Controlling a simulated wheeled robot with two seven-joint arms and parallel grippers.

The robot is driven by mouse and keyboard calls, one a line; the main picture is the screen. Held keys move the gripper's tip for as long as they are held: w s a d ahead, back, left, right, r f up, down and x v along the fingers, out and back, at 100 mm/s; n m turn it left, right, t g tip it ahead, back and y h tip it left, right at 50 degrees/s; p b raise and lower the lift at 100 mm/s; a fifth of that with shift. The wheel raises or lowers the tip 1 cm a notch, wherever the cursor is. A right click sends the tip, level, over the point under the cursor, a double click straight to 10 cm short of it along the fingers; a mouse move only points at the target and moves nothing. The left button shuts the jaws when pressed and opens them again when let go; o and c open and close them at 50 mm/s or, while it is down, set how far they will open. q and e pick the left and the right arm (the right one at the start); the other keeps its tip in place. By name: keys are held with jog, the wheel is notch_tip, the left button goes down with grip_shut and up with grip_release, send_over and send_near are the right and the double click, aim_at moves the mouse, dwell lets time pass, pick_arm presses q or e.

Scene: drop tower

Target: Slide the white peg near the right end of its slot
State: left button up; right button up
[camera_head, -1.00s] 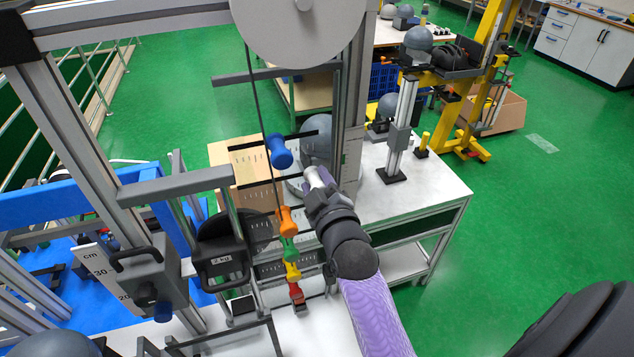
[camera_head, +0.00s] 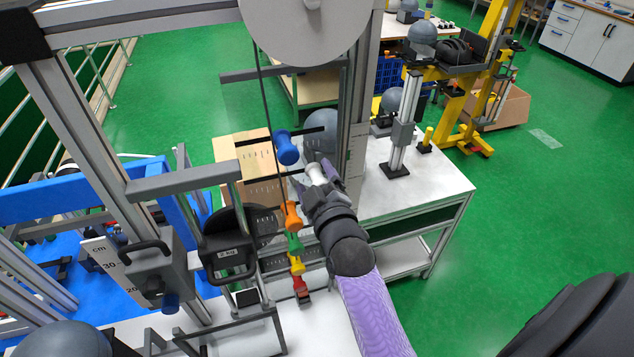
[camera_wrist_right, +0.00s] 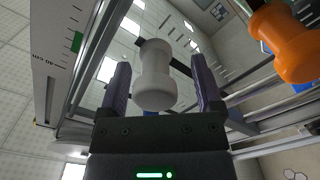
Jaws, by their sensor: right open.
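The white peg (camera_head: 315,172) shows in the head view just right of the blue peg, partly hidden by my right gripper (camera_head: 318,170). In the right wrist view the white peg (camera_wrist_right: 155,78) stands between the two purple fingers of my right gripper (camera_wrist_right: 162,85). The fingers are open, with a narrow gap on the left of the peg and a wider one on the right. A dark slot bar shows behind the peg; its ends are mostly hidden, so the peg's place along the slot is unclear. My left gripper is not in view.
The blue peg (camera_head: 286,147) is close to the left of my right gripper. The orange peg (camera_head: 292,215) is below it, also at upper right in the wrist view (camera_wrist_right: 285,42). Green (camera_head: 294,242), yellow (camera_head: 296,264) and red (camera_head: 301,290) pegs are lower. A metal upright (camera_head: 357,110) stands behind.

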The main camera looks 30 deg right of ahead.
jog(key=v, duration=1)
jog(key=shift+w+a, duration=0.1)
jog(key=shift+w, duration=0.05)
